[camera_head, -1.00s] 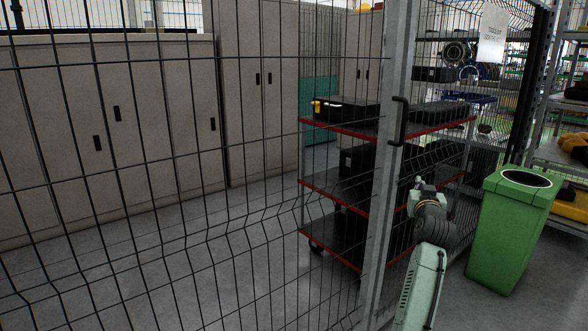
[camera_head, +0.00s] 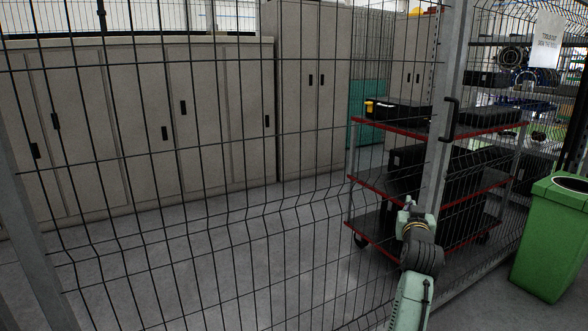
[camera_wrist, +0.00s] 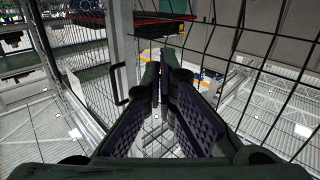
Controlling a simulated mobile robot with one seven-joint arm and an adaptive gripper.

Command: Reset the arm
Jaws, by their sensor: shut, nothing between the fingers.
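My gripper (camera_wrist: 164,72) shows in the middle of the wrist view. Its two dark fingers are drawn close together with nothing between them. My arm (camera_head: 415,265) rises from the lower edge of the head view, right of centre, and looks bent upright in front of the wire mesh fence (camera_head: 210,215). The gripper's fingers cannot be made out in the head view. In the wrist view the fence post and a black handle (camera_wrist: 120,85) lie beyond the fingers, to the left.
A black door handle (camera_head: 451,118) sits on the fence's grey post, close above my arm. Behind the mesh stand a red-edged trolley (camera_head: 390,127) with black cases and a row of grey cabinets (camera_head: 220,110). A green bin (camera_head: 548,240) stands at right.

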